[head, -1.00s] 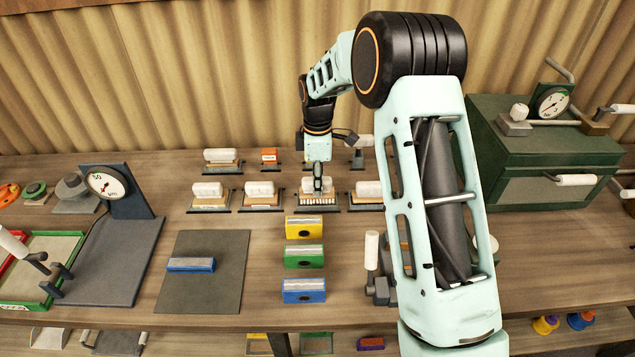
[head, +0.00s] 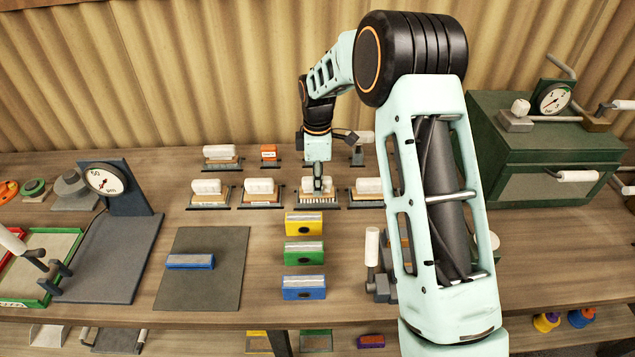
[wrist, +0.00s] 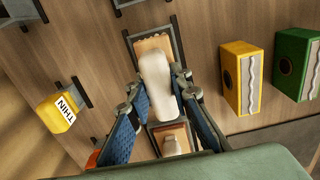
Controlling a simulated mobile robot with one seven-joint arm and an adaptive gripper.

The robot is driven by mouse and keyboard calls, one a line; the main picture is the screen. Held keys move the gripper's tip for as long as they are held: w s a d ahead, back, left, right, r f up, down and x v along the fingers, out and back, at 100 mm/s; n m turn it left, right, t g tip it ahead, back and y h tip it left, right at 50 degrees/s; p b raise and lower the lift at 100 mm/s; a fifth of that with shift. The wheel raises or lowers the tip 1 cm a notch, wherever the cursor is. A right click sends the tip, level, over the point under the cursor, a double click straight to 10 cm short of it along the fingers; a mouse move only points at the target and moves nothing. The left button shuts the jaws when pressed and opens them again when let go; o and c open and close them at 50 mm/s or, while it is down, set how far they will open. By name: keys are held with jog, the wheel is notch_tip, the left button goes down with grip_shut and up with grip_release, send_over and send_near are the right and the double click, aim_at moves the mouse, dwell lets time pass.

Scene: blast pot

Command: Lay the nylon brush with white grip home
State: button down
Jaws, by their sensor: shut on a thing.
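The nylon brush with white grip (head: 308,199) is at the middle of the back half of the bench, pale bristles down, over a dark holder (head: 299,208). My gripper (head: 318,187) comes down from above and is shut on its white grip. In the wrist view the white grip (wrist: 158,85) lies between my blue-padded fingers, with its tan body (wrist: 152,44) inside the outline of the dark holder frame. The brush looks level and lined up with the holder. I cannot tell whether it rests fully on it.
Yellow (head: 304,224), green (head: 304,252) and blue (head: 304,287) blocks line up in front. A grey mat (head: 205,275) lies left.

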jog(key=shift+f, duration=0.5)
jog(key=c, duration=1.7)
grip_release()
jog(key=shift+o, duration=0.2)
jog(key=shift+r, duration=0.1)
notch_tip(320, 180, up, 12)
